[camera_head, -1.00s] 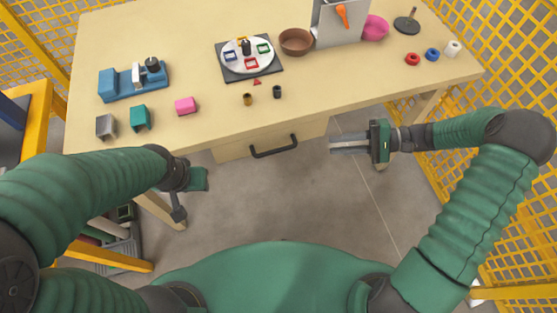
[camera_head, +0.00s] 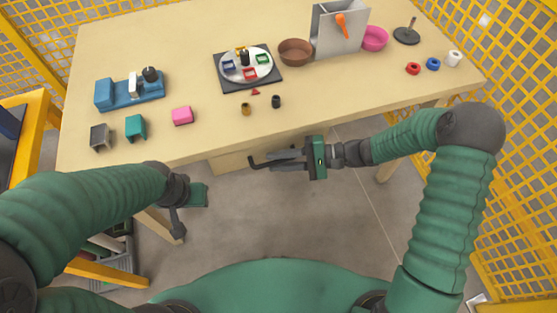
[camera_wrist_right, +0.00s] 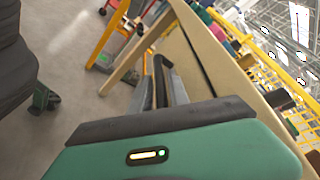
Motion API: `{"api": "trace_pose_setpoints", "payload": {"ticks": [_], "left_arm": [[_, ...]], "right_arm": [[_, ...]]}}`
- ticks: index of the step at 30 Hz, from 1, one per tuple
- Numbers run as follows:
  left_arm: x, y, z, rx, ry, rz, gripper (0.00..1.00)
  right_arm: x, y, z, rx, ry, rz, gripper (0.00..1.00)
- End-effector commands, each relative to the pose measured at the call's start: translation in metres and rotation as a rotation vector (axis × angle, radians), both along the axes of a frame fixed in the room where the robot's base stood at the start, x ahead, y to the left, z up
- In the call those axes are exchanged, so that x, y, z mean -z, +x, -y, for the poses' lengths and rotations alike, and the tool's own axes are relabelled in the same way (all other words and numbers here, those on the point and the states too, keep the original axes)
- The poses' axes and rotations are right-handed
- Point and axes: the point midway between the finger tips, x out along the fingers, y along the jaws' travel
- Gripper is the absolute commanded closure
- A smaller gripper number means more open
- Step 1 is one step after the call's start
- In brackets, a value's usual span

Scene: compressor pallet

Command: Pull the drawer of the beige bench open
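The beige bench (camera_head: 330,115) has a drawer (camera_head: 228,163) under its front edge, which looks closed. Its dark bar handle (camera_head: 254,164) is mostly covered by my right gripper in the head view. My right gripper (camera_head: 280,160) reaches in from the right, its fingers lying along the handle. In the right wrist view the dark handle (camera_wrist_right: 159,78) runs between the two grey fingers (camera_wrist_right: 163,92). The fingers look apart, one on each side; contact with the bar is not clear. My left gripper (camera_head: 196,195) hangs below the bench's front left, away from the drawer; its fingers are not clear.
On the bench top stand a blue fixture (camera_head: 130,90), a dark plate with a white disc (camera_head: 246,68), a brown bowl (camera_head: 295,51), a grey box (camera_head: 338,32) and small coloured parts. Yellow mesh fencing (camera_head: 510,160) stands right. The floor before the drawer is clear.

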Motion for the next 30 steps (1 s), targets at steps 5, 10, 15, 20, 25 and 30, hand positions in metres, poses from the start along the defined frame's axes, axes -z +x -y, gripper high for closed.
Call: {"api": "trace_pose_setpoints", "payload": {"ticks": [5,10,15,20,25,30], "left_arm": [[-0.0002,0.0001,-0.0001,0.0,0.0,0.0,0.64],[-0.0002,0.0001,-0.0001,0.0,0.0,0.0,0.64],[-0.0001,0.0001,-0.0001,0.0,0.0,0.0,0.64],[-0.0001,0.0001,-0.0001,0.0,0.0,0.0,0.64],[-0.0001,0.0,-0.0001,0.0,0.0,0.0,0.64],[-0.0001,0.0001,-0.0001,0.0,0.0,0.0,0.64]], "right_arm": [[-0.0002,0.0,0.0003,0.0,0.0,0.0,0.88],[0.0,0.0,0.0005,0.0,0.0,0.0,1.0],[0.0002,0.0,0.0009,0.001,-0.001,-0.001,1.0],[0.0004,0.0001,0.0011,0.001,-0.001,-0.001,1.0],[0.0007,0.0003,0.0014,0.001,-0.002,-0.001,1.0],[0.0008,0.0004,0.0015,0.001,-0.003,-0.001,1.0]]}}
